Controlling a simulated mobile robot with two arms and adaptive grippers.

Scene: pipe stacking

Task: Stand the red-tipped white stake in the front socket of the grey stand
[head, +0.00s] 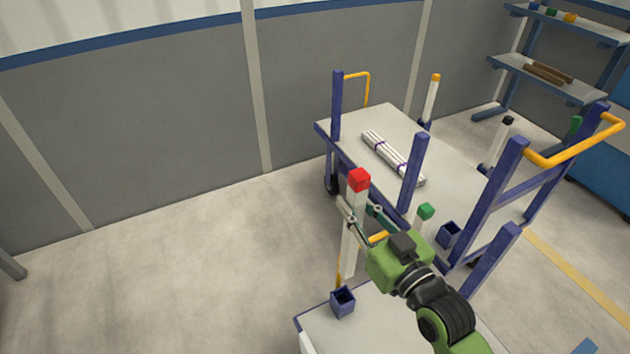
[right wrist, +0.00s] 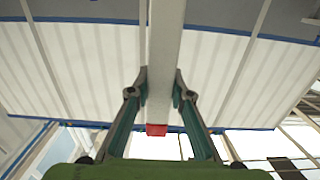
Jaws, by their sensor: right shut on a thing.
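The red-tipped white stake (head: 352,240) is held near upright, red end up, in the head view. In the right wrist view the stake (right wrist: 166,45) passes between my fingers, with its red tip beyond them. My right gripper (head: 358,212) is shut on its upper part; its fingers also show in the right wrist view (right wrist: 162,90). The grey stand's top (head: 330,328) is at the bottom of the head view, with a blue square socket (head: 343,303) near its edge. The stake's lower end appears just above or behind this socket; I cannot tell the gap. My left gripper is out of view.
A cart (head: 385,117) with blue posts and yellow handles (head: 575,148) stands behind, carrying bundled white pipes (head: 390,155). Orange-tipped (head: 431,100), black-tipped (head: 497,147) and green-tipped (head: 424,217) stakes stand around it. Another blue socket (head: 449,234) is empty. Floor at left is clear.

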